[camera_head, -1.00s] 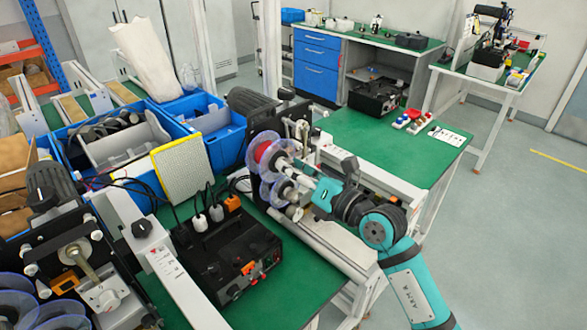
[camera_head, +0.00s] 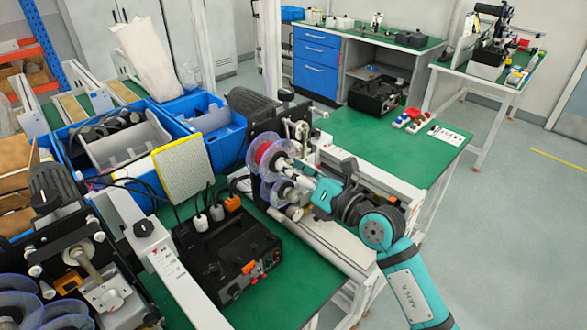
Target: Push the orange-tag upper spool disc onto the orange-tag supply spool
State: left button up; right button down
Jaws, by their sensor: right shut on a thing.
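A clear spool disc (camera_head: 277,189) with a bluish rim stands upright on the front of the coder machine (camera_head: 266,118). Behind it, the upper spool shows a red core (camera_head: 262,152) and a second clear disc edge. My right gripper (camera_head: 306,184) comes in from the right, at the disc's front near its hub. It is shut at the disc's middle; the fingers' exact hold is too small to see. I cannot tell which spool carries an orange tag. My left gripper is not in view.
A black box with orange plugs (camera_head: 228,255) stands on the green bench left of the spools. Blue bins (camera_head: 222,150) with a yellow-edged filter lie behind it. Another coder with clear discs (camera_head: 40,305) is at lower left.

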jog(key=shift+w+a+p, duration=0.35)
jog(key=shift+w, duration=0.05)
dwell(1.0)
jog(key=c, duration=0.9)
grip_release()
jog(key=shift+f, duration=0.1)
